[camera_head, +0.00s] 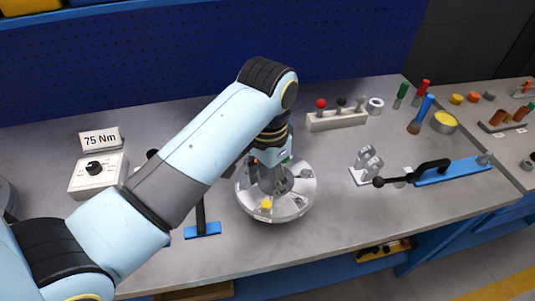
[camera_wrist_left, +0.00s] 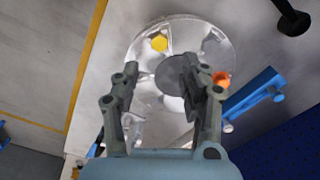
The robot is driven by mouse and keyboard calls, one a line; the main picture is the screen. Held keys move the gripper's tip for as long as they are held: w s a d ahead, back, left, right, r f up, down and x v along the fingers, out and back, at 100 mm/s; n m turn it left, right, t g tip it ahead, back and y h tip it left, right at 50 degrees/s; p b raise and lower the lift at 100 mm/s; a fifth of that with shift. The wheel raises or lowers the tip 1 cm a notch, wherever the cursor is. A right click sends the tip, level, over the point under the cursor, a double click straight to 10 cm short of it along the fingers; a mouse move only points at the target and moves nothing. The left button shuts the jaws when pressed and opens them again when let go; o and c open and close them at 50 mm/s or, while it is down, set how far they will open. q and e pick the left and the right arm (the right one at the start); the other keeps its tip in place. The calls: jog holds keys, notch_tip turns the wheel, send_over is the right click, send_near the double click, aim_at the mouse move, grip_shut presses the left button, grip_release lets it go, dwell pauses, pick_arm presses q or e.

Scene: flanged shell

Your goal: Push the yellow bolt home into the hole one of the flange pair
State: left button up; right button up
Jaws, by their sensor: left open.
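The flange pair (camera_head: 298,204) is a round silvery metal piece on the grey bench, below my left gripper (camera_head: 277,180). The yellow bolt (camera_head: 266,204) shows its head at the near side of the flange rim. In the left wrist view the yellow bolt (camera_wrist_left: 159,43) is at the upper left of the flange (camera_wrist_left: 185,27). My left gripper (camera_wrist_left: 164,88) is open over the flange's dark hub, with its fingers apart and nothing seen between them. An orange bolt (camera_wrist_left: 221,79) shows beside the right finger. My arm hides part of the flange. My right gripper is not in view.
A 75 Nm box (camera_head: 97,174) with a black knob stands at the left. A blue-based tool (camera_head: 203,230) lies close left of the flange. A rack with coloured knobs (camera_head: 337,120) stands behind, and a clamp and blue torque tool (camera_head: 452,171) lie right. The bench front is clear.

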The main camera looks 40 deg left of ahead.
pick_arm(q)
notch_tip(320, 180, up, 5)
jog(key=shift+f, duration=0.1)
dwell(0.7)
